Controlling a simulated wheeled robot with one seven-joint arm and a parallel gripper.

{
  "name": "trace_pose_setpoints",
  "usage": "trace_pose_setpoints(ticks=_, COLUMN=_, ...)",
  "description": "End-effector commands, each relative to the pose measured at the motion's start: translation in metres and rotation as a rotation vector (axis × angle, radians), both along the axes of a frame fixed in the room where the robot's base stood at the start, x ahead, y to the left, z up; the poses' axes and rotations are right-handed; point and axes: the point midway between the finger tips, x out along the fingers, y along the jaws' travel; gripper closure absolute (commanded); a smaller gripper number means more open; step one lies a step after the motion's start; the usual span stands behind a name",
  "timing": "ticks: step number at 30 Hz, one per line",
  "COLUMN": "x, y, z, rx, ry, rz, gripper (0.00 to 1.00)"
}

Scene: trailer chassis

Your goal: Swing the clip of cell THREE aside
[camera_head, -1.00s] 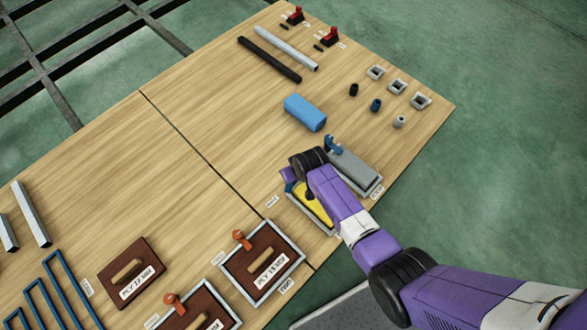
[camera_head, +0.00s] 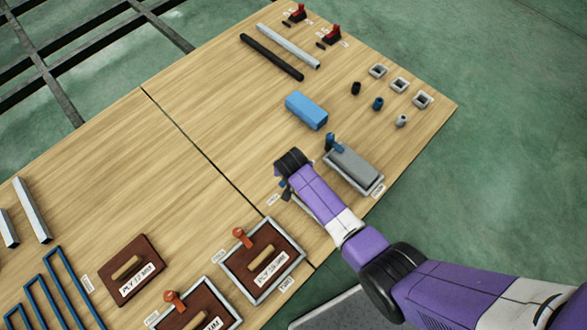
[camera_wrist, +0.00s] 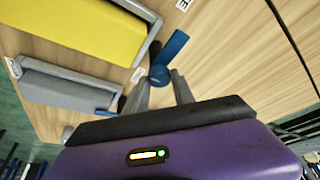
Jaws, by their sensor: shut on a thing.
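In the wrist view the yellow block (camera_wrist: 75,28) lies in its grey-framed cell (camera_wrist: 148,42) at the upper left. Its blue clip (camera_wrist: 170,52) stands just outside the frame's corner, the flat arm pointing away to the upper right and not over the block. My gripper (camera_wrist: 160,80) has its two grey fingers either side of the clip's pivot end and is shut on it. In the head view my gripper (camera_head: 285,188) is low over the table; my arm hides the yellow block and most of its cell. The cell's label is cut off in the wrist view.
The grey block (camera_head: 355,166) sits in the neighbouring cell, with a blue clip (camera_head: 333,142). Two brown panels in frames with orange clips, one (camera_head: 262,258) nearer, lie to the lower left. A loose blue block (camera_head: 306,110) lies behind. The table between is bare.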

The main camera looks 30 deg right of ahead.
Motion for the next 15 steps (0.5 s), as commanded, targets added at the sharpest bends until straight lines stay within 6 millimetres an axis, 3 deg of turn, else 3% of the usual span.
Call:
trace_pose_setpoints(ticks=9, x=-0.0011, y=0.0000, z=-0.0011, rx=0.001, ry=0.003, rz=-0.002, gripper=1.00)
trace_pose_setpoints(ticks=10, x=-0.0012, y=0.0001, z=-0.0011, rx=0.001, ry=0.003, rz=-0.002, gripper=0.66)
trace_pose_setpoints(ticks=12, x=-0.0010, y=0.0001, z=-0.0011, rx=0.001, ry=0.003, rz=-0.001, gripper=0.52)
trace_pose_setpoints(ticks=15, x=-0.0009, y=0.0001, z=-0.0009, rx=0.000, ry=0.002, rz=-0.001, gripper=0.49)
